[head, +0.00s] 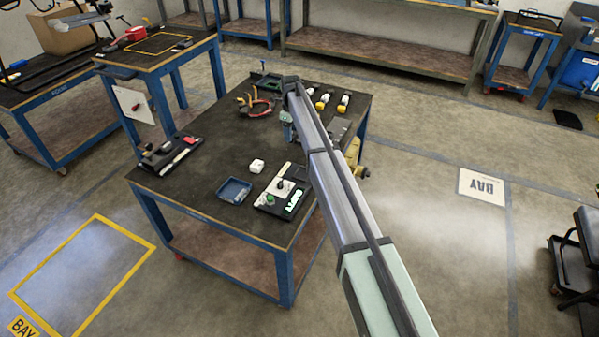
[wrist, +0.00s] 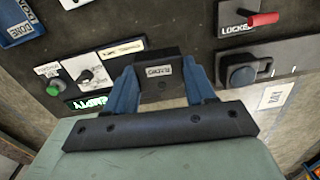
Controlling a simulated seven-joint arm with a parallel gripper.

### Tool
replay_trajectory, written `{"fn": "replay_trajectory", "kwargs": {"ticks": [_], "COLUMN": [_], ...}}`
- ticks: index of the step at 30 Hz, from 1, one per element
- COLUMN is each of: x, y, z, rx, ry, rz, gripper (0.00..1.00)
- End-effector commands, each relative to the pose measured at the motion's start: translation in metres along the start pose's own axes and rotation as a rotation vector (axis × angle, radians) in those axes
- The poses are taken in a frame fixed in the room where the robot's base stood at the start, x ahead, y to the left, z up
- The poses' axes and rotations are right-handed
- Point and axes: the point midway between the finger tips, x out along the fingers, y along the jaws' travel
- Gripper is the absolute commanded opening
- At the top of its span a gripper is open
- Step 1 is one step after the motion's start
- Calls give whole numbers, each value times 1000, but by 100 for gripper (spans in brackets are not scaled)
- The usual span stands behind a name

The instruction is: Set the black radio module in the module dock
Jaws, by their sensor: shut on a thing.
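My gripper (wrist: 162,90) is shut on the black radio module (wrist: 158,67), a dark block between the two blue fingers, with a small white label that appears upside down. In the wrist view the module is seen over the dark bench top; its height above it is hard to judge. In the head view my arm covers the module and most of the gripper. A panel (wrist: 82,72) with a green button, a black knob and a lit green sign lies left of the module; the panel also shows in the head view (head: 269,209). I cannot tell for certain which part is the module dock.
A red lever marked LOCKED (wrist: 263,19) and a grey round latch (wrist: 242,76) lie right of the gripper.

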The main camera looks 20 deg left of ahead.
Motion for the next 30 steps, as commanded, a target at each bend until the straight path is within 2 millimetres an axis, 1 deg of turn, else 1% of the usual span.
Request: {"fn": "replay_trajectory", "kwargs": {"ticks": [1, 3, 6, 10, 13, 17, 20, 27, 30], "x": [-2, -4, -6, -7, -7, -2, 9, 47, 55], "y": [14, 27, 45, 67, 72, 72, 72, 72, 72], "z": [-24, -44, -65, -83, -87, -87, -86, -87, -87], "rx": [9, 12, 10, -8, -23, -49, -52, -52, -52], "ry": [-1, -1, -1, 2, 4, 7, 7, 8, 7], "rz": [-1, -1, -1, 2, 5, 9, 9, 10, 9], "gripper": [24, 24, 24, 24, 24, 24, 24, 24, 24]}}
